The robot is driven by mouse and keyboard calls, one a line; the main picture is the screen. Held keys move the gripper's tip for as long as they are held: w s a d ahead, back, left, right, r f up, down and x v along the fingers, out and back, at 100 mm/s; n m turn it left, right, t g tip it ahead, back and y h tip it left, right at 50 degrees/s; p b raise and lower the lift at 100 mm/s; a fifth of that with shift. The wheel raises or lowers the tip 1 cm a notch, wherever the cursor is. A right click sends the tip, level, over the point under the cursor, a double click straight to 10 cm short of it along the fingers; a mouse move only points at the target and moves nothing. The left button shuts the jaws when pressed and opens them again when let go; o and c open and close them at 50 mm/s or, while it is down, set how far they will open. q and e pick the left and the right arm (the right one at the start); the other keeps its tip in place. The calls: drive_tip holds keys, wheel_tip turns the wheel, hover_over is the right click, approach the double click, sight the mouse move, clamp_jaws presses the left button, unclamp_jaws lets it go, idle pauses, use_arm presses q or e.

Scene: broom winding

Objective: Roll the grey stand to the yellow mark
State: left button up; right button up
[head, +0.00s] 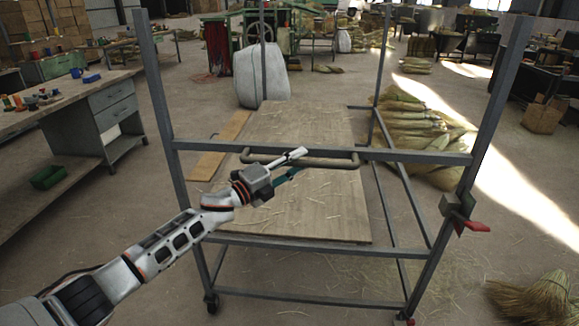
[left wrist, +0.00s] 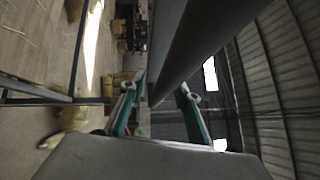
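The grey stand (head: 320,146) is a tall metal frame on castors straight ahead, with a wooden board (head: 300,205) low inside it. A dark handle (head: 330,164) sticks out from its near crossbar. My left gripper (head: 294,163) is at the handle's left part, its fingers apart, one above and one below the bar as seen from the head. In the left wrist view a dark bar (left wrist: 190,50) runs between the spread fingers (left wrist: 160,102); I cannot tell whether they touch it. My right gripper is not in view. I see no yellow mark.
A workbench (head: 95,100) with tools stands at the left. A white sack (head: 262,75) and a green machine (head: 240,35) are behind the stand. Straw bundles (head: 415,130) lie behind its right side, and another bundle (head: 540,298) lies front right. Open floor lies between.

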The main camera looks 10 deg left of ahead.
use_arm(q)
drive_tip(key=v, duration=1.2)
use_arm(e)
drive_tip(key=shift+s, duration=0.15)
use_arm(q)
drive_tip(key=shift+f, duration=0.1)
drive_tip(key=s+f+n+t+y+p, duration=0.1)
drive_tip(key=s+f+n+y, duration=0.6)
drive_tip(key=s+f+n, duration=1.05)
drive_tip(key=s+a+f+n+g+y, duration=0.2)
drive_tip(key=s+f+n, duration=0.1)
drive_tip(key=s+f, duration=0.4)
drive_tip(key=s+a+f+n+g+y+p, duration=0.1)
drive_tip(key=s+a+f+n+g+y, duration=0.1)
drive_tip(key=s+f, duration=0.6)
drive_tip(key=s+a+n, duration=0.1)
drive_tip(key=s+n, duration=0.1)
drive_tip(key=s, duration=0.2)
drive_tip(key=shift+s+a, duration=0.25)
drive_tip(key=shift+s, duration=0.1)
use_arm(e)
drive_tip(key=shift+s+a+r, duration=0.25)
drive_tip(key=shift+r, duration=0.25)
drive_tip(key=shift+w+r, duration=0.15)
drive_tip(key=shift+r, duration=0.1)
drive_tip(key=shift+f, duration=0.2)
